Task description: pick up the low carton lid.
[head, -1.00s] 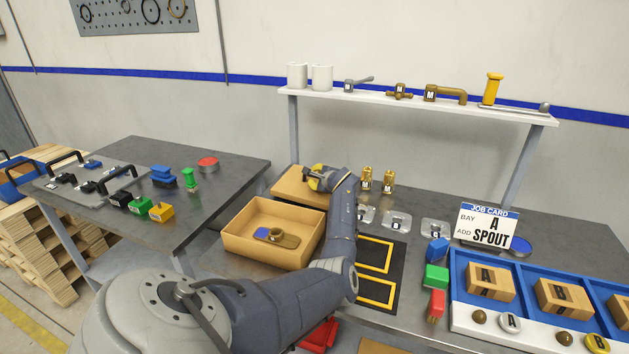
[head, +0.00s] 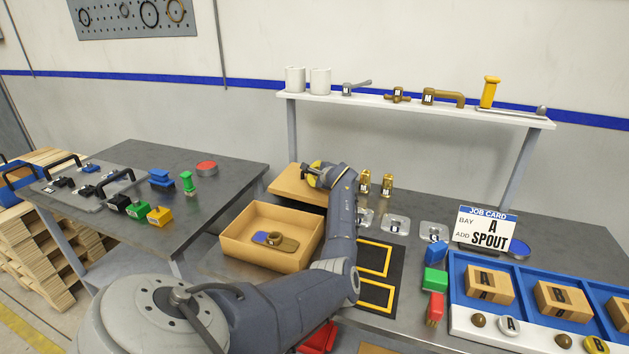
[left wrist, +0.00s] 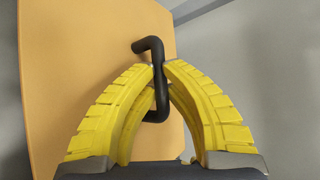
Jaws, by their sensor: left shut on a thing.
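The carton lid (head: 287,188) is a flat tan panel behind the open carton (head: 233,246) in the head view. It shows as a large orange-tan face in the left wrist view (left wrist: 80,75), with a bent black handle (left wrist: 150,47). My left gripper (head: 312,172) is over the lid. Its yellow fingers (left wrist: 160,68) are closed around the black handle. The lid looks held slightly up, with a dark gap under its front edge. My arm hides the lid's right end. My right gripper is not in view.
The carton holds a brown and blue part (head: 275,240). Brass fittings (head: 386,185) and clear trays (head: 395,223) stand right of my arm. A shelf (head: 420,105) runs above the bench. A job card (head: 486,230) stands at the right.

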